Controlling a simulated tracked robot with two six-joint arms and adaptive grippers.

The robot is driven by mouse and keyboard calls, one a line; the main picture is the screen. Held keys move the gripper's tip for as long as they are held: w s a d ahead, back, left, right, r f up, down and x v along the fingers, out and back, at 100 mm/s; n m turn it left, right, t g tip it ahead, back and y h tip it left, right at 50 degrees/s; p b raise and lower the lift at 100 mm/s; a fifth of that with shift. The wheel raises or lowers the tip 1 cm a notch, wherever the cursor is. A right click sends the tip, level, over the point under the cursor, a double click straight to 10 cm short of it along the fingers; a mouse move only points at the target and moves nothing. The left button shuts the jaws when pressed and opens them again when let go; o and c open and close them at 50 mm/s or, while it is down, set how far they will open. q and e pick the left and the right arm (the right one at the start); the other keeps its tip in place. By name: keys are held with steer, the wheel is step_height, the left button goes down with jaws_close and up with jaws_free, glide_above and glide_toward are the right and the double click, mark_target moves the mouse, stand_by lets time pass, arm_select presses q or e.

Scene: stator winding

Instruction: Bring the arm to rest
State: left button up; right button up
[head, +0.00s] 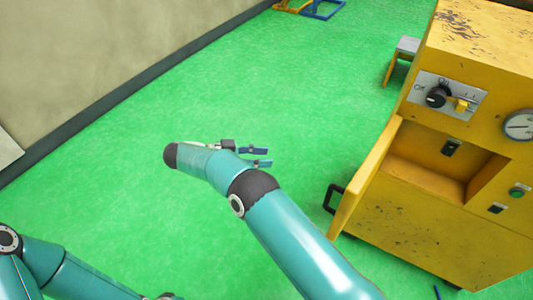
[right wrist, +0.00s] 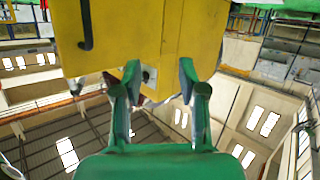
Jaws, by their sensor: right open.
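My right arm (head: 300,240) reaches in from the lower right over the green floor. Its gripper (head: 264,157) is open and empty, with its two fingers apart and pointing right, to the left of the yellow machine and clear of it. The right wrist view shows the same open fingers (right wrist: 158,82) with nothing between them and yellow panels beyond. My left arm (head: 85,275) shows in the lower left corner; its gripper is out of the picture.
The yellow machine (head: 430,225) stands at right with a knob, a gauge (head: 520,124) and an open recess. Its yellow door (head: 368,175) stands open, with a black handle (head: 333,198). A wall (head: 100,60) runs along the left. The green floor (head: 300,80) between is clear.

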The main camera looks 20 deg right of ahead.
steer(key=shift+a, duration=0.1)
stand_by(0.3)
steer(key=d+r+m+g+p, duration=0.1)
steer(key=d+r+g+p, duration=0.2)
steer(key=d, duration=0.7)
steer(key=w+d+f+n+t+p, duration=0.2)
steer(key=d+f+n+t+p, duration=0.15)
steer(key=d+n+t, duration=0.7)
steer(key=s+a+f+n+t+y+p, duration=0.25)
steer(key=s+a+f+n+y, duration=0.35)
steer(key=a+f+y, duration=0.4)
steer(key=s+a+f+g+y, duration=0.1)
steer(key=s+a+g+y, duration=0.1)
steer(key=s+a, duration=0.3)
steer(key=s+a+f+g+y, duration=0.2)
steer(key=s+a+g+y, duration=0.1)
steer(key=s, duration=0.7)
steer(key=s+a+f+g+y, duration=0.1)
steer(key=s+a+g+y, duration=0.1)
steer(key=s+a, duration=0.4)
steer(key=shift+s+a+f+g+y+b, duration=0.3)
steer(key=shift+s+a+y+b, duration=0.15)
steer(key=shift+s+y, duration=0.65)
